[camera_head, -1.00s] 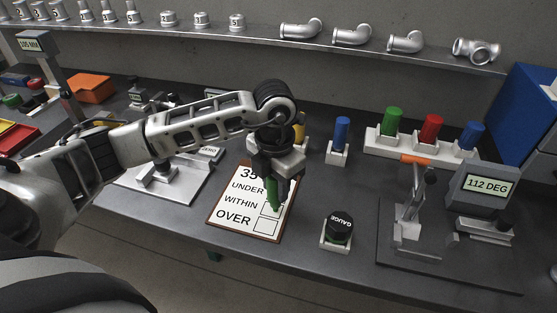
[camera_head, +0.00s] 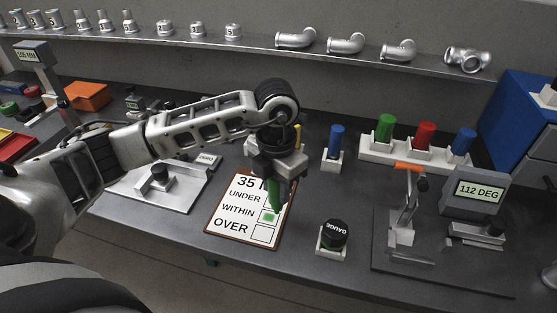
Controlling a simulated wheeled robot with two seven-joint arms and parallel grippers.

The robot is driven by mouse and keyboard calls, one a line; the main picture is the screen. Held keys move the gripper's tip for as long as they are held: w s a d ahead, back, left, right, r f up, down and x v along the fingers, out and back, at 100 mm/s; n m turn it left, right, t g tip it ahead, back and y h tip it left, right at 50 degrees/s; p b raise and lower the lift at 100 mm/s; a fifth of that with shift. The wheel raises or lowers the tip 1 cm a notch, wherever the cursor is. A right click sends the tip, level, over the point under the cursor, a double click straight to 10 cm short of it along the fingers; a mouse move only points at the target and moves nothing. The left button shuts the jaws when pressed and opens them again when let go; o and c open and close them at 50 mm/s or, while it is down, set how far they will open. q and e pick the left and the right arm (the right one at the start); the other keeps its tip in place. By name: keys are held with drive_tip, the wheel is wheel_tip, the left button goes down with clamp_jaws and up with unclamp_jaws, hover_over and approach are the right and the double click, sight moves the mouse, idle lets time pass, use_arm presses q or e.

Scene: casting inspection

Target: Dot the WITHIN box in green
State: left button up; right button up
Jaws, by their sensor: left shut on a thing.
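A clipboard card (camera_head: 232,222) lies on the bench, printed "35", UNDER, WITHIN and OVER with a column of boxes at its right. The WITHIN box (camera_head: 269,216) holds a green mark. The OVER box (camera_head: 265,234) is blank; the UNDER box is partly hidden. My left gripper (camera_head: 277,178) is above the card's upper right, shut on a green marker (camera_head: 277,197) that points down. The marker's tip is close to the WITHIN box; whether it touches the card I cannot tell. My right gripper is out of view.
A blue marker (camera_head: 336,139) stands in a white holder behind the card. A white rack (camera_head: 400,153) with green, red and blue markers is at the back right. A GAUGE stamp (camera_head: 334,235) sits right of the card. Measuring stands are at left and right (camera_head: 480,190).

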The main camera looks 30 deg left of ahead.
use_arm(q)
drive_tip(key=shift+r+p, duration=1.4)
drive_tip(key=shift+r, duration=1.3)
